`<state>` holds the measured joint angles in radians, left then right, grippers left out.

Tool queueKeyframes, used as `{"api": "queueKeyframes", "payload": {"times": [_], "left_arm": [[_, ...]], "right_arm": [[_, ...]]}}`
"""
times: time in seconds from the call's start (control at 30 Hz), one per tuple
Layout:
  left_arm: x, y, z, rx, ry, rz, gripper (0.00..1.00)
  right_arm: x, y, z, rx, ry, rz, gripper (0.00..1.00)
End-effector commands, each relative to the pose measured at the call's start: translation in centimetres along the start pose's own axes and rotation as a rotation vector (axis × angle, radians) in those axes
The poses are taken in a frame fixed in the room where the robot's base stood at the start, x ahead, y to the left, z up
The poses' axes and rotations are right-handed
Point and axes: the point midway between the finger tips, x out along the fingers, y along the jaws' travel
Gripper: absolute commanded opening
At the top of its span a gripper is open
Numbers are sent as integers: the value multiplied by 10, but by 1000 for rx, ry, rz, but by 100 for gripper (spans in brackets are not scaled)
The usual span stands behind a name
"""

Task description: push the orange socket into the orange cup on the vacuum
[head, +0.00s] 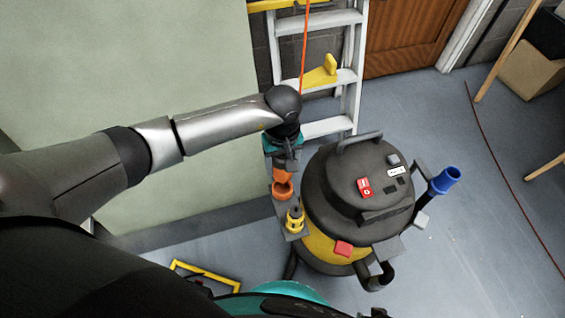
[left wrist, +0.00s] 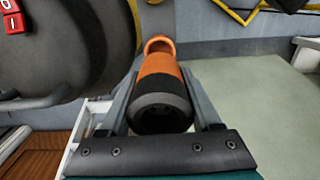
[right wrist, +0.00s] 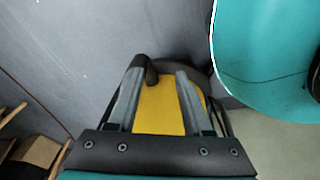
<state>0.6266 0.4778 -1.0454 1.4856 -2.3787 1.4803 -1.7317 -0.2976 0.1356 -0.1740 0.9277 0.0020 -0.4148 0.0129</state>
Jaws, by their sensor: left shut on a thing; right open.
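My left gripper (head: 283,160) is shut on the orange socket (head: 282,175), which has a black collar at its back end. In the left wrist view the socket (left wrist: 160,68) lies between the two fingers, pointing at the orange cup (left wrist: 158,42). The orange cup (head: 283,191) sits on a bracket at the left side of the vacuum (head: 350,180). Socket and cup look close and roughly in line; I cannot tell whether they touch. My right gripper (right wrist: 160,70) is open, with a yellow surface (right wrist: 160,105) showing beyond its fingers.
A yellow fitting (head: 295,218) stands on the bracket near the orange cup. A blue fitting (head: 445,180) is on the vacuum's right. A stepladder (head: 342,76) stands behind, and a pale green panel (head: 130,60) is on the left. The floor at right is mostly free.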

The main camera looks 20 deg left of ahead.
Motion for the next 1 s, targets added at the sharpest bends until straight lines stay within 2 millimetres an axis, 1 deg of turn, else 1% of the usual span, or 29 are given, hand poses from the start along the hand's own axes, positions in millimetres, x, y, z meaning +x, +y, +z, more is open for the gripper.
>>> {"api": "queueKeyframes", "payload": {"times": [0.23, 0.53, 0.8, 1.0], "left_arm": [[14, 0, 0, 0, -1, 1, 0], [28, 0, 0, 0, -1, 0, 0], [40, 0, 0, 0, 0, 0, 0], [44, 0, 0, 0, -1, 1, 0]], "right_arm": [[-4, -10, -22, 4, 8, -12, 50], [-18, -20, -48, 8, 13, -26, 50], [-34, -27, -66, 13, 15, -36, 50], [-43, -30, -72, 14, 15, -40, 50]]}}
